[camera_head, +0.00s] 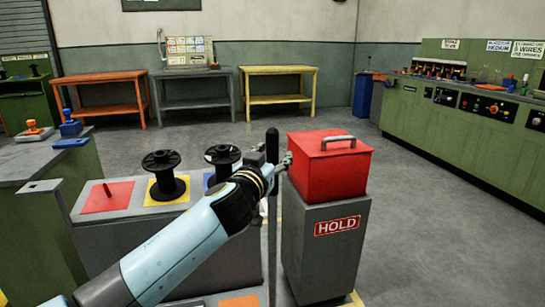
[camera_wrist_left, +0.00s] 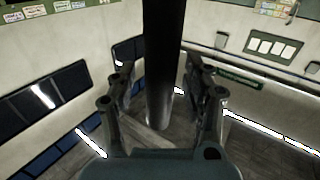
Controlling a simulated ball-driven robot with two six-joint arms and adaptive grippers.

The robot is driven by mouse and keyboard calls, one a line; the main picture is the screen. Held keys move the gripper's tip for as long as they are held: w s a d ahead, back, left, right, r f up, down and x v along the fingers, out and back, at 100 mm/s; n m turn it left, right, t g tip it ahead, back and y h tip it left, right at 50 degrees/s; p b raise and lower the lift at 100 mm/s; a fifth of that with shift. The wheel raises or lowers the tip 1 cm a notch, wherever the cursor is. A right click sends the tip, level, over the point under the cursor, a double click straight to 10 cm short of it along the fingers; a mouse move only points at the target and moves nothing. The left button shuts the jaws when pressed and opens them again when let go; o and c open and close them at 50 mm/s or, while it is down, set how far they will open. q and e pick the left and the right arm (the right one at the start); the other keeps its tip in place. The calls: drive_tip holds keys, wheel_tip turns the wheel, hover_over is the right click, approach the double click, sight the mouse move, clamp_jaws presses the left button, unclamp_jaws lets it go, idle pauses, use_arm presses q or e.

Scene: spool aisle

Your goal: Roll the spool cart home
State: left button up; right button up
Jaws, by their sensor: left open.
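The spool cart (camera_head: 100,222) is a grey box with red, yellow and blue squares on top. One black spool (camera_head: 165,180) stands on the yellow square and another (camera_head: 222,158) on the blue one. An upright post with a black grip (camera_head: 272,146) rises at the cart's right end. My left gripper (camera_head: 279,166) is at this grip, partly hidden by its own wrist. In the left wrist view, the black grip (camera_wrist_left: 162,60) stands between the spread fingers of my gripper (camera_wrist_left: 160,90), with gaps at both sides. My right gripper is out of view.
A grey HOLD stand (camera_head: 325,258) with a red lidded box (camera_head: 328,172) is close right of the grip. A green bench (camera_head: 42,165) is at left, a control counter (camera_head: 460,130) at right. Orange, grey and yellow tables line the back wall. The middle floor is clear.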

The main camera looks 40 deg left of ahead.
use_arm(q)
drive_tip(key=c, duration=1)
clamp_jaws()
drive_tip(key=shift+w+d+f, duration=0.15)
drive_tip(key=shift+f, duration=0.05)
